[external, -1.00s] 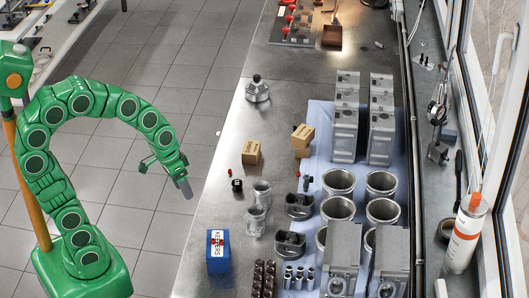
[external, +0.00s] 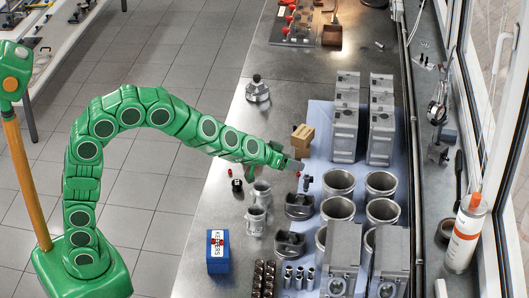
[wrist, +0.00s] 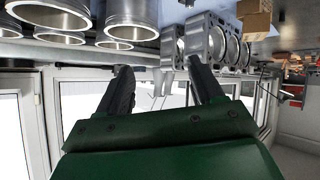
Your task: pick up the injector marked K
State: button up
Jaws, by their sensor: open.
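I cannot make out a letter K on any part, so I cannot tell which thing is the injector marked K. A small dark part (external: 307,183) stands on the bench just below my gripper (external: 298,167) in the external view. A small red-topped item shows close to the gripper tip. My gripper is over the bench, beside the cardboard box (external: 303,137). In the wrist view my gripper (wrist: 160,67) has its two dark fingers apart with nothing between them. Metal cylinder liners (wrist: 128,20) appear upside down beyond the fingers.
Dark pistons (external: 299,206) and cylinder liners (external: 338,208) stand close to the gripper. Engine blocks (external: 345,125) are behind it on blue cloth. Metal cups (external: 256,219) and a blue box labelled KEEPERS (external: 218,252) stand nearer.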

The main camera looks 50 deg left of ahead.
aim_at(307, 176)
jog(key=w+f+y, duration=0.2)
jog(key=f, duration=0.2)
jog(key=w+a+f+n+t+y, duration=0.1)
jog(key=w+f, duration=0.2)
jog(key=f, duration=0.1)
jog(key=w+a+f+n+t+y, duration=0.1)
jog(key=w+f+y, duration=0.1)
jog(key=w+f, duration=0.1)
jog(key=shift+a+f+y, duration=0.1)
jog(key=shift+f+y, duration=0.2)
jog(key=shift+f, duration=0.5)
jog(key=shift+w+a+f, duration=0.15)
jog(key=shift+w+f, duration=0.1)
jog(key=shift+w, duration=0.4)
jog(key=shift+c, duration=0.2)
jog(key=c, duration=1.1)
jog(key=shift+r, duration=0.1)
